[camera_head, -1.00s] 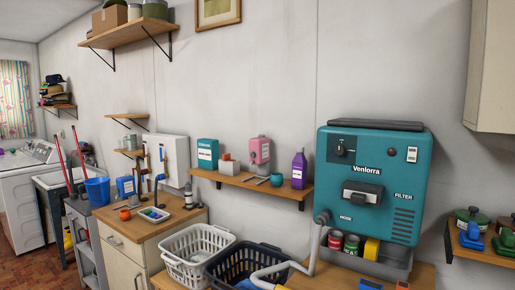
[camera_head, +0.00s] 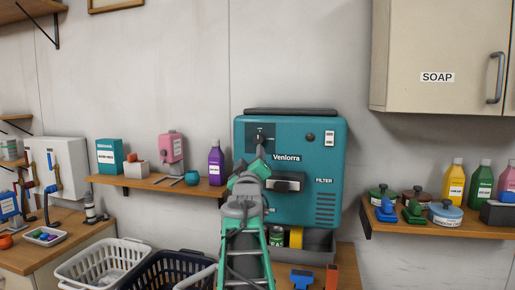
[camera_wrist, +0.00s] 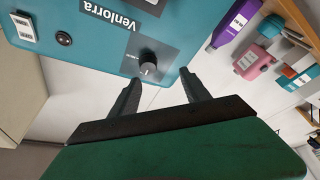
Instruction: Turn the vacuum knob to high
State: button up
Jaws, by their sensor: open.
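The teal Venlorra vacuum unit (camera_head: 330,150) is mounted on the wall. Its black knob (camera_head: 259,137) sits on a dark plate at the unit's upper left, partly behind my fingertips. In the wrist view the knob (camera_wrist: 149,71) shows near the unit's edge, with the picture turned upside down. My gripper (camera_head: 257,152) reaches up in front of the unit, just below the knob. In the wrist view my gripper (camera_wrist: 160,79) is open, with two dark fingers apart. The knob appears just beyond the gap between them; I cannot tell whether they touch it. The knob's setting is too small to read.
Below the knob a black handle block (camera_head: 290,182) juts from the unit. A shelf (camera_head: 160,187) with bottles and boxes is at left; another shelf (camera_head: 440,222) with pots and bottles is at right. A soap cabinet (camera_head: 440,60) hangs upper right. Baskets (camera_head: 150,270) stand below.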

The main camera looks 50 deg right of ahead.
aim_at(257, 140)
jog(key=shift+h, duration=0.3)
jog(key=p+x, duration=0.1)
jog(key=x, duration=0.1)
jog(key=s+p+x, duration=0.1)
jog(key=x, duration=0.2)
jog(key=r+p+x, duration=0.1)
jog(key=x, duration=0.2)
jog(key=shift+s+d+r, duration=0.15)
jog(key=shift+d, duration=0.3)
grip_shut()
